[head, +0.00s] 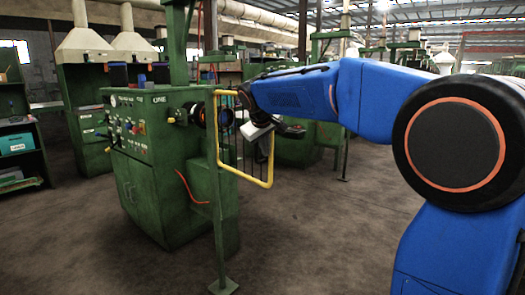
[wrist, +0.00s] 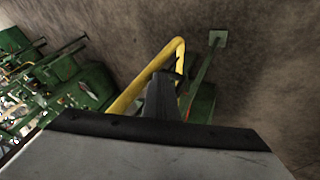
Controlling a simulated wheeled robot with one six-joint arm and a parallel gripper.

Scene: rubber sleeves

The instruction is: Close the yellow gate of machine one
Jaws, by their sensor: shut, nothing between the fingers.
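Machine one (head: 150,150) is a green cabinet marked "ONE", with knobs and switches on its front, in the head view. The yellow gate (head: 245,176) is a tube frame with thin bars beside the machine's spindle end. It stands swung out to the right from a green post (head: 216,215). My gripper (head: 262,132) is at the gate's upper right, by its outer upright; its fingertips are hard to make out there. In the wrist view my gripper (wrist: 165,80) shows as dark shut fingers close against the yellow gate (wrist: 128,96). I cannot tell whether they touch.
The dark spindle (head: 199,114) sticks out of the machine toward the gate. An orange cable (head: 190,188) hangs on the machine's side. A shelf (head: 20,150) stands at the left, and more green machines stand behind. The floor in front is clear.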

